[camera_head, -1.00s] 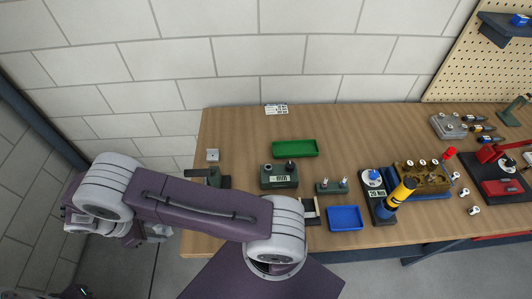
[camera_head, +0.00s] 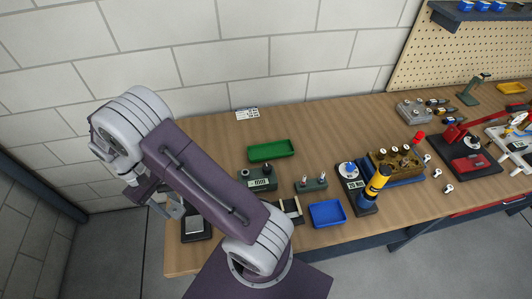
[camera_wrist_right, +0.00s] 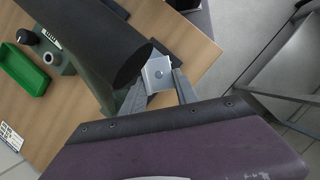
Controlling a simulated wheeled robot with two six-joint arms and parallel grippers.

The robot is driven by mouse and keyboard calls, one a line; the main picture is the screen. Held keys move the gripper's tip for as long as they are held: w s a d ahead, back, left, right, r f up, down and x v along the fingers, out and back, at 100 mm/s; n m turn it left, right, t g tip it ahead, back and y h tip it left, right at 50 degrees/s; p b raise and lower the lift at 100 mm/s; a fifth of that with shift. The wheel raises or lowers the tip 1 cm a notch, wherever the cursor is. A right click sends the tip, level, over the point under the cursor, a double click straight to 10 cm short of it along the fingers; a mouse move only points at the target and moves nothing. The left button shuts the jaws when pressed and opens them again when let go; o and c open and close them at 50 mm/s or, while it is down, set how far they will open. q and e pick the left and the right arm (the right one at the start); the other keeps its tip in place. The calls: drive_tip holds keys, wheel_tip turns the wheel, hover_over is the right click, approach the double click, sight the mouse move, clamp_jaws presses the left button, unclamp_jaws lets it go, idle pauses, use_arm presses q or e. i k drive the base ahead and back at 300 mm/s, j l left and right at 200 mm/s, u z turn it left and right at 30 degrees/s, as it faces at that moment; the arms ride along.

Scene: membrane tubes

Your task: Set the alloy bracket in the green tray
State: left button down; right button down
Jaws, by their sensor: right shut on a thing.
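The green tray (camera_head: 271,150) lies empty at the back of the wooden table in the head view, and its edge also shows at the left of the right wrist view (camera_wrist_right: 22,66). My right gripper (camera_head: 172,207) is at the table's left end in the head view, left of the tray. In the right wrist view its two fingers (camera_wrist_right: 160,88) are shut on the alloy bracket (camera_wrist_right: 157,72), a small pale metal plate with a hole. A dark rounded shape covers part of that view beside the bracket. The bracket is not clearly visible in the head view. My left gripper is not in view.
A grey-green device with knobs (camera_head: 260,184) stands just in front of the tray. A small two-post block (camera_head: 310,185) and a blue tray (camera_head: 327,213) are to the right. A dark device with a grey top (camera_head: 196,228) sits near the gripper.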

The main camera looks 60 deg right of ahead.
sight(260, 155)
drive_tip(key=i+j, duration=0.15)
drive_tip(key=j, duration=0.15)
drive_tip(key=i+j+u, duration=0.1)
drive_tip(key=i+j+z, duration=0.35)
drive_tip(key=i, duration=0.15)
drive_tip(key=i+j+z, duration=0.3)
drive_tip(key=i, duration=0.2)
drive_tip(key=i+l+z, duration=0.1)
drive_tip(key=i+z, duration=0.15)
drive_tip(key=z, duration=0.25)
drive_tip(key=i+z, duration=0.25)
drive_tip(key=z, duration=0.25)
drive_tip(key=i+z, duration=0.3)
drive_tip(key=z, duration=0.15)
drive_tip(key=i+j+z, duration=0.2)
drive_tip(key=z, duration=0.3)
drive_tip(key=i+j+z, duration=0.1)
drive_tip(key=i+z, duration=0.15)
drive_tip(key=z, duration=0.2)
